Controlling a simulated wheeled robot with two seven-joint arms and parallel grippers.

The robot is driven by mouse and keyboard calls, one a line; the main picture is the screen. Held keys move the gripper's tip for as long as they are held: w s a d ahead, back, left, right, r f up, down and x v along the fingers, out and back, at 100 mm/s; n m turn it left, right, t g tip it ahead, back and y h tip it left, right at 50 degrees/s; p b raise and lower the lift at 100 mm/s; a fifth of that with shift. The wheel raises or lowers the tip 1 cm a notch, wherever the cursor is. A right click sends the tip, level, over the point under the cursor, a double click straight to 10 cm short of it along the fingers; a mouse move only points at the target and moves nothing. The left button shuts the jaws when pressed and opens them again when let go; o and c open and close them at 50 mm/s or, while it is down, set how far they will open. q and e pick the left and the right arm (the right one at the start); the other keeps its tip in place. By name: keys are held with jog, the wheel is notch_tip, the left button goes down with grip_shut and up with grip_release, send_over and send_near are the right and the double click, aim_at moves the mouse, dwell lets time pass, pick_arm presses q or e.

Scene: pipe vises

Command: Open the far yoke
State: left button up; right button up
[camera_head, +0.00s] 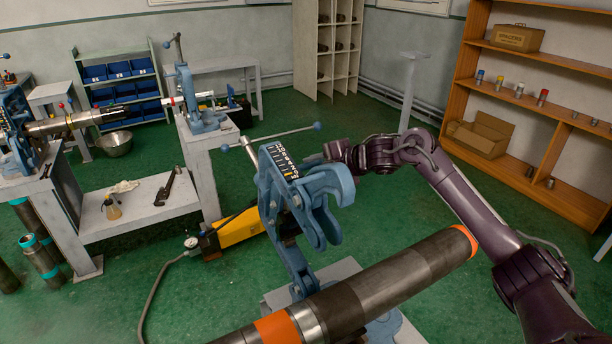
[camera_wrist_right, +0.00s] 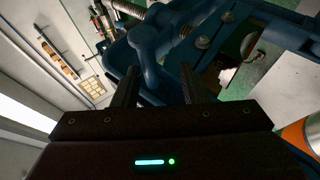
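The far yoke (camera_head: 300,190) is a blue casting with a screw and a long T-handle (camera_head: 283,136). It stands tilted up on its hinge, beyond the dark pipe (camera_head: 390,285) with orange bands. Its jaw opening faces right and down, clear of the pipe. My right gripper (camera_head: 335,158) is at the far side of the yoke's upper end, partly hidden by it. In the right wrist view its two fingers (camera_wrist_right: 160,88) are apart, with a blue part of the yoke (camera_wrist_right: 150,45) just beyond and partly between them. I cannot tell whether they touch it. My left gripper is out of view.
The vise's base on a grey stand (camera_head: 345,270) is partly hidden under the pipe. A yellow pump (camera_head: 238,228) with a hose lies on the green floor behind. Workbenches with other vises (camera_head: 195,105) are at left; a wooden shelf (camera_head: 470,75) is at right.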

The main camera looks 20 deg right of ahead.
jog(key=b+v, duration=0.1)
jog(key=v, duration=0.2)
jog(key=shift+s+d+r, duration=0.15)
jog(key=shift+s+r, duration=0.05)
jog(key=shift+s, duration=0.15)
